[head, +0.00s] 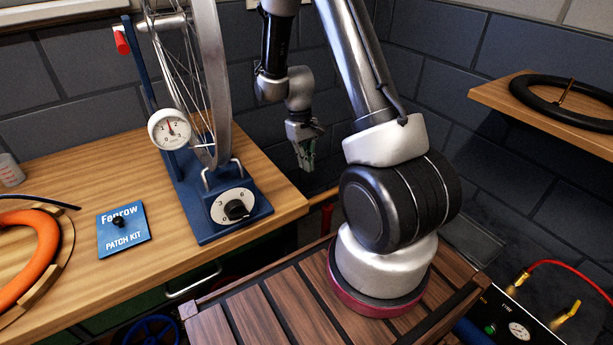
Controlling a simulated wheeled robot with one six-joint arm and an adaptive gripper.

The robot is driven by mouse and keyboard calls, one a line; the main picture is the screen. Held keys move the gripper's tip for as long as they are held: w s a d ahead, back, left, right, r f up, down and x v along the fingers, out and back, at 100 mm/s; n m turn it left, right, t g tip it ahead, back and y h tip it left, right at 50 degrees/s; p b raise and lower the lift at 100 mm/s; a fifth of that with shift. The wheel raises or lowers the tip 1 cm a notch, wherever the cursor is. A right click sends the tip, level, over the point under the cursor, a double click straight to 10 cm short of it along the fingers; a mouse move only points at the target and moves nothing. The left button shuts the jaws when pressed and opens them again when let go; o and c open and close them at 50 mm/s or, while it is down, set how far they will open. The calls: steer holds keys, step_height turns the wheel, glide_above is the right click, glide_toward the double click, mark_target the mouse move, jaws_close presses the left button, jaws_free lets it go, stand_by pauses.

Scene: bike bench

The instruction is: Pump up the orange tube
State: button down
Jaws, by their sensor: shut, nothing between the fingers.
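The orange tube (36,251) lies at the left edge of the bench in the head view, on a round wooden board (62,262). Only its right part shows. A dark hose or rod (45,200) lies just behind it. At the lower right stands a dark unit with a gauge (519,331), a green button, brass fittings (566,314) and a red hose (570,264). My gripper (308,166) points down beyond the bench's right end, far from the tube. It is shut and empty.
A blue wheel stand (235,178) with a wheel (209,60), gauge (169,129) and dial (234,207) stands on the bench (280,205). A blue patch kit (123,229) lies left of it. A black tube (565,103) rests on the right shelf (490,95).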

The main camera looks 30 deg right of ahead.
mark_target(311, 199)
steer(key=r, duration=0.2)
steer(key=shift+w+r, duration=0.3)
steer(key=c, duration=1.9)
jaws_free()
steer(key=shift+r, duration=0.2)
steer(key=o, duration=0.6)
steer(key=s+f+n, duration=0.1)
steer(key=s+f, duration=0.1)
steer(key=f, duration=0.1)
steer(key=shift+s+g, duration=0.15)
steer(key=shift+g, duration=0.25)
steer(key=shift+o, duration=0.3)
steer(key=f+n, duration=0.1)
steer(key=n, duration=0.1)
steer(key=s+f+n, duration=0.1)
steer(key=n, duration=0.2)
steer(key=f+n, duration=0.1)
steer(key=n, duration=0.1)
steer(key=shift+s+a+f+n, duration=0.1)
steer(key=shift+s+f+n, duration=0.1)
steer(key=shift+n, duration=0.2)
steer(key=n, duration=0.3)
steer(key=shift+f, duration=0.3)
steer(key=f+n, duration=0.4)
steer(key=f, duration=0.1)
steer(key=f+n, duration=0.2)
steer(key=f, duration=0.1)
steer(key=shift+s+t, duration=0.3)
steer(key=shift+t, duration=0.1)
